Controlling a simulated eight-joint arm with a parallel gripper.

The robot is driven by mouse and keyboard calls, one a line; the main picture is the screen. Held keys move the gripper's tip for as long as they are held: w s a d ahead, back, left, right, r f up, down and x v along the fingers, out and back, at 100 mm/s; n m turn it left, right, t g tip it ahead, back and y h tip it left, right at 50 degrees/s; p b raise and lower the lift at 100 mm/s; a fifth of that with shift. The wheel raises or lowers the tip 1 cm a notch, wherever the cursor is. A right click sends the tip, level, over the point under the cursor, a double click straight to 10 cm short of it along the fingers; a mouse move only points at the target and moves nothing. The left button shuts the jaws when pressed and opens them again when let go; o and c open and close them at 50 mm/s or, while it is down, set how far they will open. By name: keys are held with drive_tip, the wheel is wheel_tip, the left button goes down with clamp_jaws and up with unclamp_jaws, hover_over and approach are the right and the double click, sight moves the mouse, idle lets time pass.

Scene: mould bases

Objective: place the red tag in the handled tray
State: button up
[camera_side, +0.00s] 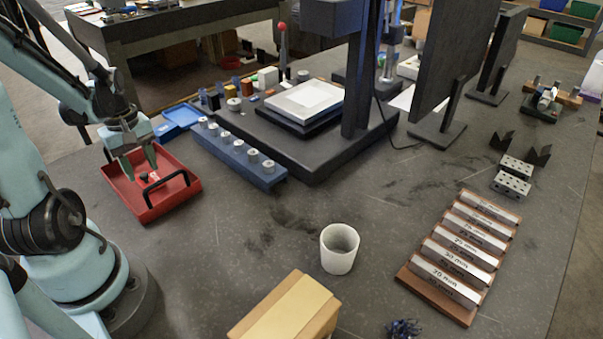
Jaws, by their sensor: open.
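The handled tray (157,207) is a shallow red tray on the left of the bench, with a black bar handle (148,199) on its near side. A small red piece with a pale spot, perhaps the red tag (177,178), shows inside the tray near the handle. Red on red makes its outline hard to tell. My gripper (140,168) points down over the tray's far left part, its two fingers apart and nothing seen between them. I cannot tell how high the fingertips are above the tray floor. The gripper hides part of the tray's far side.
A blue rack with several metal pieces (238,154) lies right of the tray, and a blue tray (181,116) behind it. A dark press base (310,150) stands beyond. A white cup (339,250), a cardboard box (287,310) and a block rack (437,290) stand nearer. Bench between is mostly clear.

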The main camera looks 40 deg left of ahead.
sight(144, 175)
wheel_tip(144, 175, up, 11)
drive_tip(key=w+d+m+t, duration=0.3)
drive_tip(key=w+d+m, duration=0.2)
drive_tip(key=d+m, duration=0.4)
drive_tip(key=w+d+m+t, duration=0.4)
drive_tip(key=d+m, duration=0.5)
drive_tip(key=d, duration=0.5)
drive_tip(key=shift+w+f, duration=0.2)
drive_tip(key=shift+w, duration=0.7)
